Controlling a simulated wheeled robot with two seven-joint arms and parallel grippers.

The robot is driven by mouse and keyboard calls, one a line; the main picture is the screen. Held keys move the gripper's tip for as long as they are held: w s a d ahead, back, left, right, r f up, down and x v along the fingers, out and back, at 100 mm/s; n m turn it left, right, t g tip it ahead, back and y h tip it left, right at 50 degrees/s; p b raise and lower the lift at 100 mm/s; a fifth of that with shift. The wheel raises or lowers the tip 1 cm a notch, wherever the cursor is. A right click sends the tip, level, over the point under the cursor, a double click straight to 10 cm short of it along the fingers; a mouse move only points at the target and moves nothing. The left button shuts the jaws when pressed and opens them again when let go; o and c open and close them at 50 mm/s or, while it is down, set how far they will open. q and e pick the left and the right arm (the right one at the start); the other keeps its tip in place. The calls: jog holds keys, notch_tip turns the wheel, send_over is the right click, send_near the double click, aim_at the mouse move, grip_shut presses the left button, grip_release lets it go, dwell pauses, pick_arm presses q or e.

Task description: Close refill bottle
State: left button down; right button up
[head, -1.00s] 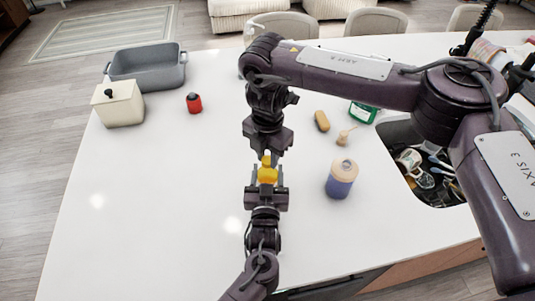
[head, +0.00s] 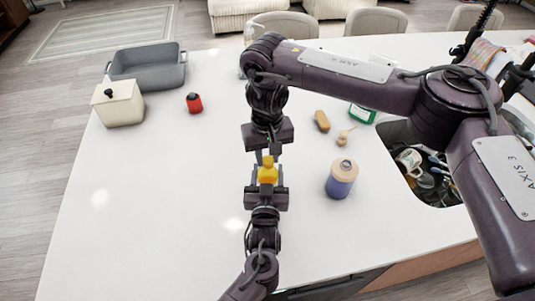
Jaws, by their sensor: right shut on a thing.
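A small yellow bottle-like thing (head: 267,174) stands at the middle of the white counter, its narrow top upward in the picture. My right gripper (head: 268,156) reaches down from above and is shut on the narrow top of it. My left gripper (head: 267,182) comes from the near edge, with one finger on each side of the yellow body. Whether its fingers touch the body cannot be made out. The joint between top and body is mostly hidden by the fingers.
The left counter is clear.

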jog(key=m, duration=0.7)
jog(key=o, duration=0.9)
jog(key=shift+o, duration=0.2)
jog(key=shift+c, duration=0.4)
